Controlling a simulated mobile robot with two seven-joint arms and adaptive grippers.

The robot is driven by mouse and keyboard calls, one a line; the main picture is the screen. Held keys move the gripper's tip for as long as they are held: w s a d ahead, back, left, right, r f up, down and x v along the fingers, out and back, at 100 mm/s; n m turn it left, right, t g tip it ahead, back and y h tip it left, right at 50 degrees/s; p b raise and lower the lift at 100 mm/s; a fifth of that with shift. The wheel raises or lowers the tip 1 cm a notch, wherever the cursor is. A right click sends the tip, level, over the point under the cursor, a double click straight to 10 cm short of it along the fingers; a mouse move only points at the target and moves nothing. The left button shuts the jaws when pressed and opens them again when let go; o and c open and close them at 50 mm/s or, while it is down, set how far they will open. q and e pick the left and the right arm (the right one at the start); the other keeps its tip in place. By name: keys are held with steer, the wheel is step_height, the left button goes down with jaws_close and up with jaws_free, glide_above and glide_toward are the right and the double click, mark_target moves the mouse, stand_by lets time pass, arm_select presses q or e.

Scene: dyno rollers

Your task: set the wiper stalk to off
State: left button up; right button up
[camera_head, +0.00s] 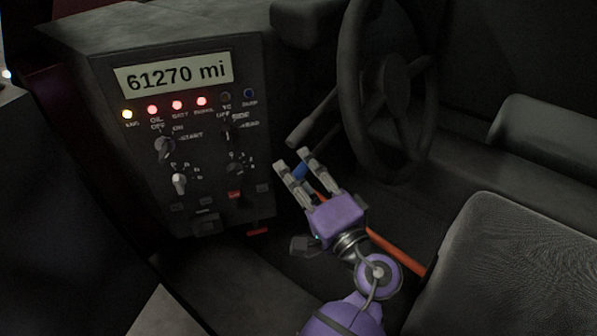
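The dark grey stalk (312,128) sticks out to the left of the steering wheel (385,90), its free end pointing down and left; I take it as the wiper stalk. Any markings on it are too dark to read. My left gripper (293,160), purple with grey fingers, is just below the stalk's free end. Its fingers are apart and point up and left. A small blue piece (301,171) shows between the fingers; I cannot tell what it belongs to. The fingers seem not to touch the stalk. My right gripper is not in view.
A dash panel (207,145) on the left has a display (173,74) reading 61270 mi, lit lamps, knobs and switches. An orange bar (398,250) runs behind my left wrist. A seat (520,265) fills the lower right.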

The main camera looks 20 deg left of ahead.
arm_select(q)
steer(key=shift+w+a, duration=0.15)
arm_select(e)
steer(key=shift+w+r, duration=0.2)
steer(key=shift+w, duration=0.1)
arm_select(q)
steer(key=c, duration=0.7)
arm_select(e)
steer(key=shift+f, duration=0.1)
arm_select(q)
jaws_close()
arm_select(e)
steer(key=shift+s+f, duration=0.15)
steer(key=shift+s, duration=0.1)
